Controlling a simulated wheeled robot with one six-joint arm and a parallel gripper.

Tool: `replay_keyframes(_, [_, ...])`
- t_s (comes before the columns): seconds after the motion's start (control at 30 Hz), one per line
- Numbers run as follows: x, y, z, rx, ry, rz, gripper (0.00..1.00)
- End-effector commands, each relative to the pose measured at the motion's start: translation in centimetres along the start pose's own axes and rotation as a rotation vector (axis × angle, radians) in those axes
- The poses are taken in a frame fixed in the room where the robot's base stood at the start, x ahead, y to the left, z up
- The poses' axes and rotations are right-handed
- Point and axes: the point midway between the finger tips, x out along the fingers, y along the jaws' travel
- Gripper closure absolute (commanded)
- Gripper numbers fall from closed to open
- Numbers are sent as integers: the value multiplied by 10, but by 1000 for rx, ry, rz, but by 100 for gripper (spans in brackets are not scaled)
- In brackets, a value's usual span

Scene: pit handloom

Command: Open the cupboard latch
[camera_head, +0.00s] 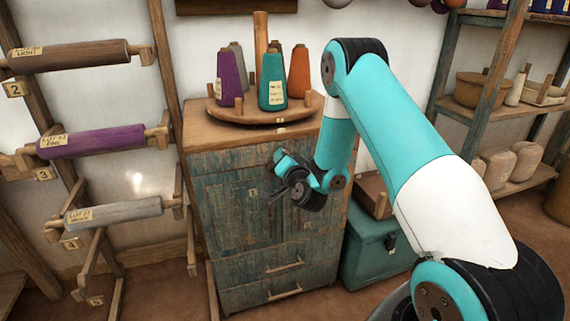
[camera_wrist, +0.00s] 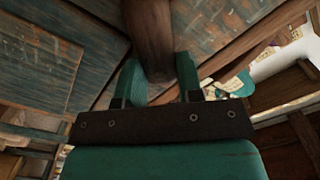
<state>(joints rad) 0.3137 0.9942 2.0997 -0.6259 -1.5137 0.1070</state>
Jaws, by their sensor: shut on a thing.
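The worn blue-green wooden cupboard (camera_head: 225,215) stands in the middle of the head view, with its doors closed. My gripper (camera_head: 276,192) is at the front of its doors. In the wrist view my gripper's two teal fingers (camera_wrist: 159,72) are closed on either side of a brown wooden bar, the cupboard latch (camera_wrist: 150,35). The latch runs up between the fingertips against the weathered door panels (camera_wrist: 225,35). In the head view my arm and wrist hide the latch and part of the right door.
A round wooden stand (camera_head: 225,112) with several thread cones tops the cupboard. A teal chest (camera_head: 375,250) stands close on the right. A rack with rollers (camera_head: 90,141) is on the left, and shelves (camera_head: 500,113) are at the far right. Two drawers lie below the doors.

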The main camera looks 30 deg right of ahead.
Motion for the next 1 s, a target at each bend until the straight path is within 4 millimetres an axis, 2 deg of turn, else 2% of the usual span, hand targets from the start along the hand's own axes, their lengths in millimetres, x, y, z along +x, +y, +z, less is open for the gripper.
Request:
replay_keyframes(0.6, [-1, 2, 2, 568, -2, 5, 90])
replay_keyframes(1.0, [-1, 2, 2, 798, -3, 6, 90])
